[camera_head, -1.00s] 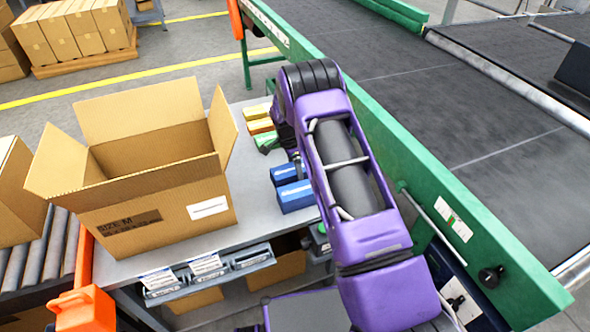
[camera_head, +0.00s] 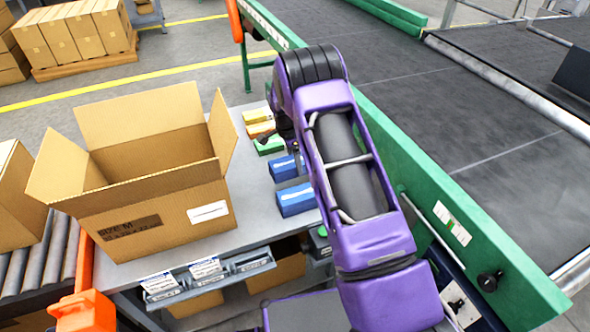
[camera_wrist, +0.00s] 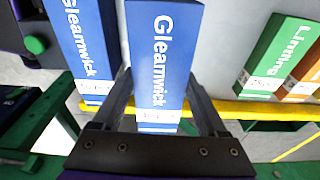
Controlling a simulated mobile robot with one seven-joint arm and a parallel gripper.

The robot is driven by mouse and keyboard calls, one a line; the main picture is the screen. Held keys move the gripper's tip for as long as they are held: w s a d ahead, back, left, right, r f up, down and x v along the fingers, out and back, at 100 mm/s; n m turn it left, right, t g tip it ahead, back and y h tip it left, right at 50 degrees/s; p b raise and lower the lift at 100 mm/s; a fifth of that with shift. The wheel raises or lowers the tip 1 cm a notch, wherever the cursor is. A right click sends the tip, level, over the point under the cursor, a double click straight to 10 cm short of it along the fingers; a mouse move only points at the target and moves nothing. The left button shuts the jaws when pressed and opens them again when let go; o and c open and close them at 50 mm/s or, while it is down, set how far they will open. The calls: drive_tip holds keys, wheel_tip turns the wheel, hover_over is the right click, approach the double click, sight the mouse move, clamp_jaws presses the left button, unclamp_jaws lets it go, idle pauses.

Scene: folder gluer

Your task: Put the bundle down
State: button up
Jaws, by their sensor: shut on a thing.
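The bundle is a blue "Gleamwick" pack with a white label. In the wrist view the bundle (camera_wrist: 160,45) stands between the two dark fingers of my gripper (camera_wrist: 160,88), which is shut on it. In the head view the bundle (camera_head: 284,168) shows beside my purple arm, over the grey table (camera_head: 252,220). I cannot tell whether its underside touches the table. A second blue pack (camera_head: 296,199) sits nearer the camera, with a gap between them; it also shows at the left in the wrist view (camera_wrist: 82,40). My arm mostly hides the gripper in the head view.
Green (camera_head: 270,146), orange (camera_head: 260,129) and yellow (camera_head: 256,116) packs lie beyond the bundle. A large open cardboard box (camera_head: 165,210) stands on the left of the table. A green-railed conveyor (camera_head: 430,190) runs along the right.

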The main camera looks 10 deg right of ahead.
wheel_tip(320, 180, up, 5)
drive_tip(key=shift+f, duration=0.1)
drive_tip(key=shift+s+r+n+p, duration=0.2)
drive_tip(key=shift+r+n+p, duration=0.15)
drive_tip(key=shift+r, duration=0.15)
drive_tip(key=s+r+n+t+y+p, duration=0.1)
drive_tip(key=s+r+n+p, duration=0.3)
drive_tip(key=s+r+n, duration=1)
drive_tip(key=shift+y, duration=0.4)
drive_tip(key=shift+s+r+n, duration=0.35)
drive_tip(key=shift+s+n, duration=0.15)
drive_tip(key=shift+n, duration=0.15)
